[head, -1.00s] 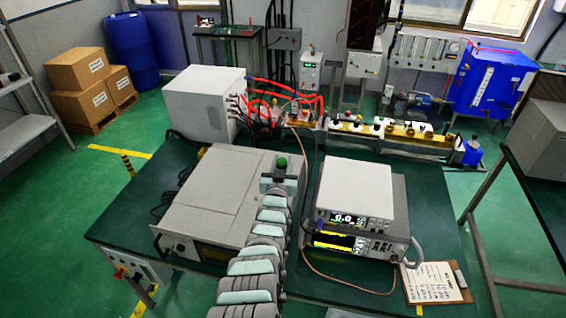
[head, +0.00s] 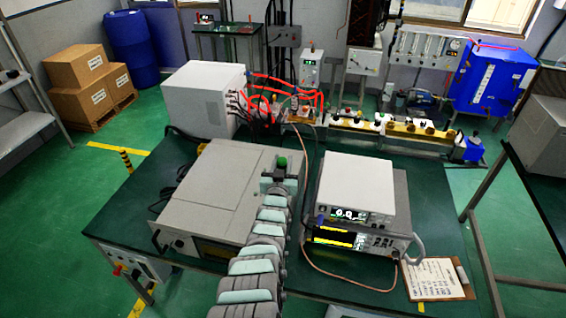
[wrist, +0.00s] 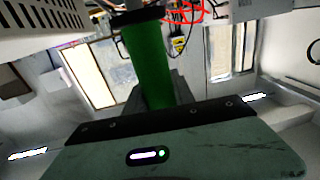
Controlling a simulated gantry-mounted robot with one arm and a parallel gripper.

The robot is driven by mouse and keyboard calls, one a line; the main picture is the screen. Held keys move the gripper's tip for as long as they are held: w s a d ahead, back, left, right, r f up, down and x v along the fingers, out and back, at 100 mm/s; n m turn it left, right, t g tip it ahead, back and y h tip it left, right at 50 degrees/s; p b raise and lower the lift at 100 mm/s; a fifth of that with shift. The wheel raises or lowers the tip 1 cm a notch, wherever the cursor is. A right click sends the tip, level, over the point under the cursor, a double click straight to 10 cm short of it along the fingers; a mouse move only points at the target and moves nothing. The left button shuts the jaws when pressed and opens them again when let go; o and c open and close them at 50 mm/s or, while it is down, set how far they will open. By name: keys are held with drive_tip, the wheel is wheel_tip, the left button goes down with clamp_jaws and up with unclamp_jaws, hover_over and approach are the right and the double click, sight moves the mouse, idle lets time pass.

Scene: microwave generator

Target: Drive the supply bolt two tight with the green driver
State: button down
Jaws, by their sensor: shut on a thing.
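The green driver shows in the head view as a small green top (head: 282,161) above my dark gripper (head: 281,175). In the wrist view its green handle (wrist: 150,65) stands upright in front of my gripper, with a dark band at its upper end. My gripper is shut on the driver. In the head view it is over the right part of the large grey cabinet, short of the white supply box (head: 205,100) with red cables. The driver's tip is hidden. I cannot make out supply bolt two in either view.
The grey cabinet (head: 205,195) and stacked instruments (head: 356,190) stand on either side of my arm on the dark table (head: 130,200). A copper-coloured cable (head: 306,235) loops between them. Red cables (head: 290,82) and a yellow-railed bench (head: 385,130) lie beyond. A clipboard (head: 438,278) lies at right.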

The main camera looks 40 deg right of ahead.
drive_tip(key=shift+f+b, duration=0.8)
drive_tip(key=shift+f, duration=0.15)
idle(2.3)
drive_tip(key=shift+r, duration=0.1)
wheel_tip(320, 180, up, 9)
drive_tip(key=p, duration=0.8)
idle(0.4)
drive_tip(key=shift+w, duration=0.1)
